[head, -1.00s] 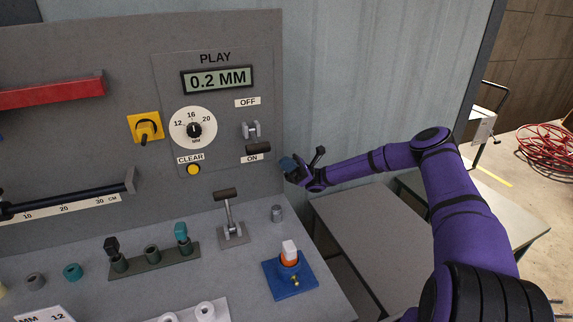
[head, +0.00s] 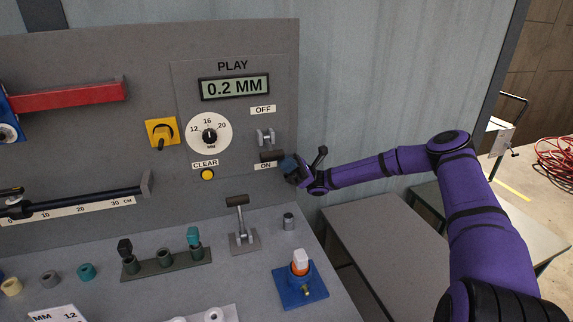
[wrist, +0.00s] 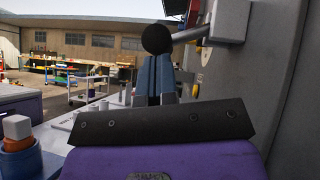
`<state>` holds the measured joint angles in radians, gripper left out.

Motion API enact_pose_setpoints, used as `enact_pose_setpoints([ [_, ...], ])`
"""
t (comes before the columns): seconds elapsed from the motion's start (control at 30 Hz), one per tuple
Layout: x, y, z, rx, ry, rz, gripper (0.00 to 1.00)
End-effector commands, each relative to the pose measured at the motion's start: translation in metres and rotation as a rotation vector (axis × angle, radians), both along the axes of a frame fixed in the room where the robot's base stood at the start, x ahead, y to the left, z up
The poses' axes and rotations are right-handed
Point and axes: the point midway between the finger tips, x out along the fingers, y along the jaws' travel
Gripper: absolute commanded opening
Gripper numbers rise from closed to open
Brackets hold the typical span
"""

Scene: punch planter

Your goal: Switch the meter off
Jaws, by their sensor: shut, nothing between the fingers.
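The meter's panel, marked PLAY, has a lit display (head: 235,86) reading 0.2 MM. Its lever switch has a grey bracket (head: 265,137) and a dark bar handle (head: 271,156), which is down by the ON label (head: 265,164). The OFF label (head: 263,110) is above. My gripper (head: 288,163) is shut and empty, just right of the handle and slightly lower. In the wrist view, the shut blue fingers (wrist: 155,76) point at the handle's round black end (wrist: 158,38); I cannot tell whether they touch it.
A dial (head: 209,134), a yellow CLEAR button (head: 207,174) and a yellow rotary switch (head: 161,133) are left of the lever. Below, the bench holds another lever (head: 240,220) and a blue fixture (head: 300,285). Right of the panel is free room.

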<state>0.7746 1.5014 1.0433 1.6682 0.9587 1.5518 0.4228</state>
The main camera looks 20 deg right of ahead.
Motion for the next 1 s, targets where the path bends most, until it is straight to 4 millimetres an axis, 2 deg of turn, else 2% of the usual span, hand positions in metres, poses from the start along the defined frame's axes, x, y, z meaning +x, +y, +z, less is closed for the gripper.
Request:
enact_pose_setpoints([
  [0.67,-0.009,0.000,0.008,0.000,0.127,0.001,0.00],
  [1.0,-0.022,0.000,0.024,-0.001,0.357,0.002,0.00],
])
